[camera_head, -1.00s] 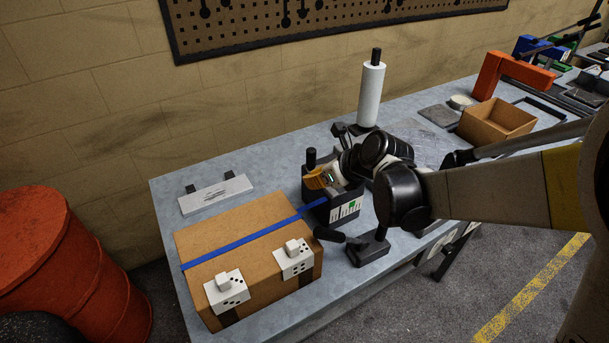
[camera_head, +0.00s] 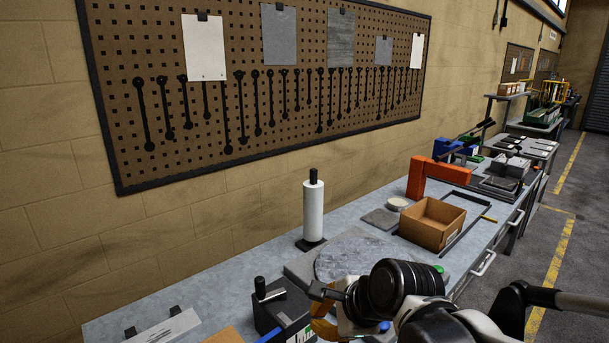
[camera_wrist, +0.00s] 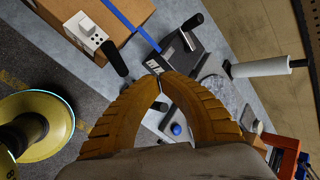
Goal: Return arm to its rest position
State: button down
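My arm shows at the bottom right of the head view as dark, rounded joints and pale links. My gripper (camera_wrist: 160,77) has two ribbed orange-brown fingers, and their tips meet in the wrist view with nothing visible held. In the head view only a little orange of it shows at the bottom edge, beside the dark strap tool (camera_head: 283,310). In the wrist view the fingers are in front of the bench, with the strap tool (camera_wrist: 186,44) just beyond the tips.
A white roll on a stand (camera_head: 313,208) rises from the bench behind the arm. An open cardboard box (camera_head: 432,224) and an orange clamp-like frame (camera_head: 418,176) stand farther right. A strapped carton (camera_wrist: 65,10) shows in the wrist view. A pegboard (camera_head: 150,95) covers the wall.

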jog(key=s+d+n+h, duration=0.2)
jog(key=s+d+n, duration=0.3)
jog(key=d+n, duration=0.3)
jog(key=s+d+f+n+h+b, duration=0.1)
jog(key=s+d+n+h, duration=0.2)
jog(key=s+d+n, duration=0.3)
jog(key=shift+d+n+t, duration=0.4)
jog(key=shift+d+n, duration=0.7)
jog(key=shift+d, duration=0.15)
